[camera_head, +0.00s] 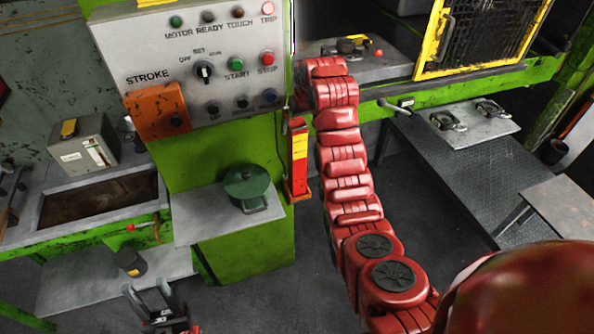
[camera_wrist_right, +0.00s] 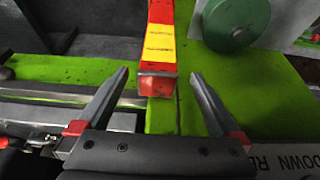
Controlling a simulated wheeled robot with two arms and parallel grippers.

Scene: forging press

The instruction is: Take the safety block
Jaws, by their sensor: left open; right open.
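The safety block (camera_head: 299,160) is a red upright bar with a yellow label, at the right edge of the green press column in the head view. In the right wrist view the safety block (camera_wrist_right: 160,48) lies ahead, centred between the fingertips. My right gripper (camera_wrist_right: 160,76) is open, with a gap between each finger and the block. In the head view its fingers are hidden at the far end of my red right arm. My left gripper (camera_head: 148,288) is open and empty at the bottom left, well away from the block.
A control panel (camera_head: 150,78) with buttons is above and left of the block. A yellow-framed mesh guard (camera_head: 437,40) is at the upper right. Dark floor lies below.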

